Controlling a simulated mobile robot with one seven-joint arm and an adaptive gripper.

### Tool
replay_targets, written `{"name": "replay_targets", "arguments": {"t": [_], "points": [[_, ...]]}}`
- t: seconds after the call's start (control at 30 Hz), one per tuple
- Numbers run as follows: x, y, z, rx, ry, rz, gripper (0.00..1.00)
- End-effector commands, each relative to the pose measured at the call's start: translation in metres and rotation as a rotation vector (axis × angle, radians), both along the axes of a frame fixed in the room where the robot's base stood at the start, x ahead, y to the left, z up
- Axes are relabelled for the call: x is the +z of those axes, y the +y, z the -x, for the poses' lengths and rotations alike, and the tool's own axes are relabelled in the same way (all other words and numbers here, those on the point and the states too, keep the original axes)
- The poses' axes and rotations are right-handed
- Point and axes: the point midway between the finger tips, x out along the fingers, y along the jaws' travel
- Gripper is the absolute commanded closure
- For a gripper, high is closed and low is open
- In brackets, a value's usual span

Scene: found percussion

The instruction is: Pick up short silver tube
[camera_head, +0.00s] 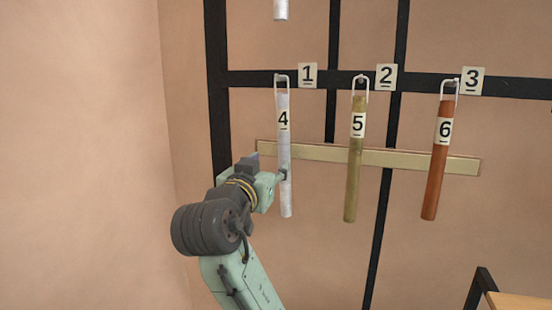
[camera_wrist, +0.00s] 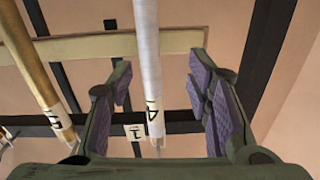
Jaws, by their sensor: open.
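The silver tube labelled 4 (camera_head: 284,155) hangs upright from a wire loop on the black rack in the head view. Another silver tube (camera_head: 280,9) shows only its lower end at the top edge, so I cannot compare their lengths. My gripper (camera_head: 270,178) is at the tube labelled 4, around its lower half. In the wrist view my gripper (camera_wrist: 160,88) is open, with one purple-padded finger on each side of this tube (camera_wrist: 147,60). Gaps show between the tube and both pads.
A brass tube labelled 5 (camera_head: 354,170) and a copper tube labelled 6 (camera_head: 436,170) hang to the right. A pale wooden bar (camera_head: 400,159) runs behind the tubes. Black rack bars (camera_head: 250,79) cross the wall. A wooden surface (camera_head: 520,301) is at lower right.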

Motion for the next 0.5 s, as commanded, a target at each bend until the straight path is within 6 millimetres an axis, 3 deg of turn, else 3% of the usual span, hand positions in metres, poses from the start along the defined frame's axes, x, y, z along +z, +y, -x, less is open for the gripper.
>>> {"name": "replay_targets", "arguments": {"t": [0.4, 0.5], "points": [[-0.003, -0.017, -0.047, 0.001, 0.002, 0.001, 0.54], [-0.003, -0.018, -0.051, 0.002, 0.000, 0.002, 0.54]]}}
